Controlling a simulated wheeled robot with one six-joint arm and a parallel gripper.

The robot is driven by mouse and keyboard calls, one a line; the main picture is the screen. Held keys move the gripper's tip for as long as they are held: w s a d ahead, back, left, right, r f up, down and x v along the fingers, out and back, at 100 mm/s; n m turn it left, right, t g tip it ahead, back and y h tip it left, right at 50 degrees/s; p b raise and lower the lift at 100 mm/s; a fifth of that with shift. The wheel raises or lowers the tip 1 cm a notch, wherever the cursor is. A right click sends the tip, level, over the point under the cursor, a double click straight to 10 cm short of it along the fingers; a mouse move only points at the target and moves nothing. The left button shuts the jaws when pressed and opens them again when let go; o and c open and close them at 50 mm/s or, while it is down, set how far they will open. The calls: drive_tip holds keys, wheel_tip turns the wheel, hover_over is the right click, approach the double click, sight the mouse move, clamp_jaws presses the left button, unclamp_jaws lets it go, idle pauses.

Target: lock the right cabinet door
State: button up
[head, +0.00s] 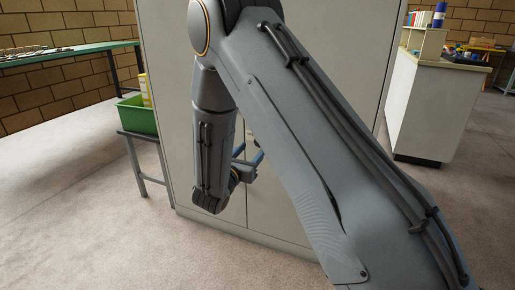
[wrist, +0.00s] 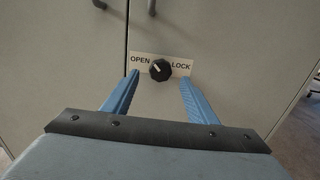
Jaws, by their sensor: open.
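The pale grey cabinet (head: 166,70) stands straight ahead, largely hidden by my arm in the head view. In the wrist view the right cabinet door (wrist: 225,40) carries a black round knob (wrist: 160,70) on a light label plate (wrist: 143,60) marked OPEN on the left and LOCK on the right. The knob's pale pointer mark slants up and left, toward the OPEN side. My gripper (wrist: 160,77) is open, with one blue finger on each side of the knob and gaps between. Its fingers also show in the head view (head: 249,162), close to the cabinet front.
Two dark door handles (wrist: 152,6) (wrist: 99,4) show at the top of the wrist view, beside the door seam. A green bin (head: 136,116) on a small stand is left of the cabinet. A pale counter (head: 437,105) stands at the right.

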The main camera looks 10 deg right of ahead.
drive_tip(key=b+x, duration=0.1)
drive_tip(key=x, duration=0.4)
drive_tip(key=shift+w+d, duration=0.25)
drive_tip(key=shift+w, duration=0.05)
drive_tip(key=shift+c, duration=0.5)
clamp_jaws()
drive_tip(key=shift+a, duration=0.1)
